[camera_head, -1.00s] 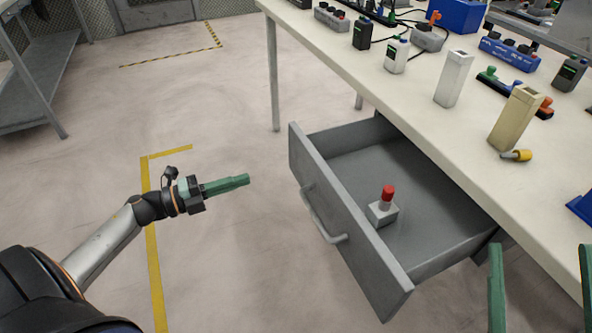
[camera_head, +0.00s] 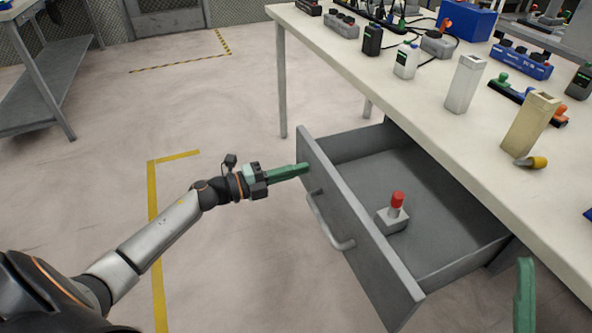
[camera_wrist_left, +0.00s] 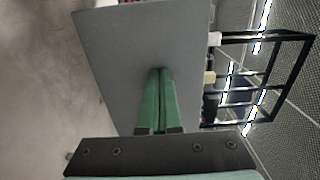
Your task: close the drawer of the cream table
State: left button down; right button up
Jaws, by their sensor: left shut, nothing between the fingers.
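The grey drawer (camera_head: 360,225) of the cream table (camera_head: 440,115) stands pulled well out, its bar handle (camera_head: 330,225) on the front panel. A grey block with a red top (camera_head: 393,215) is inside it. My left gripper (camera_head: 306,168) is shut and empty, its green fingertips at the outer face of the drawer front, near the upper far corner, beyond the handle. In the left wrist view the fingertips meet the grey front panel (camera_wrist_left: 130,45); I cannot tell whether they press on it. One green finger of my right gripper (camera_head: 525,292) shows at the lower right.
On the tabletop stand a white box (camera_head: 464,85), a beige box (camera_head: 531,125), a yellow-handled tool (camera_head: 532,162), bottles and power strips. A grey shelf bench (camera_head: 45,90) stands at the far left. The floor left of the drawer is clear.

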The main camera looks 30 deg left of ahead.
pick_arm(q)
jog(key=b+x, duration=0.1)
jog(key=x, duration=1)
jog(key=b, duration=0.3)
send_over(376, 167)
jog(key=shift+s+a+f, duration=0.1)
jog(key=shift+s+a, duration=0.1)
jog(key=shift+s, duration=0.15)
jog(key=shift+w+d, duration=0.2)
jog(key=shift+w, duration=0.05)
jog(key=shift+w+r, duration=0.1)
jog(key=shift+r, duration=0.1)
pick_arm(e)
jog(key=shift+m, duration=0.3)
jog(key=f, duration=0.1)
jog(key=w+f, duration=0.1)
jog(key=f, duration=0.1)
jog(key=shift+w+d+f, duration=0.35)
jog(key=shift+d, duration=0.05)
pick_arm(q)
jog(key=shift+d+r, duration=0.15)
jog(key=shift+r, duration=0.1)
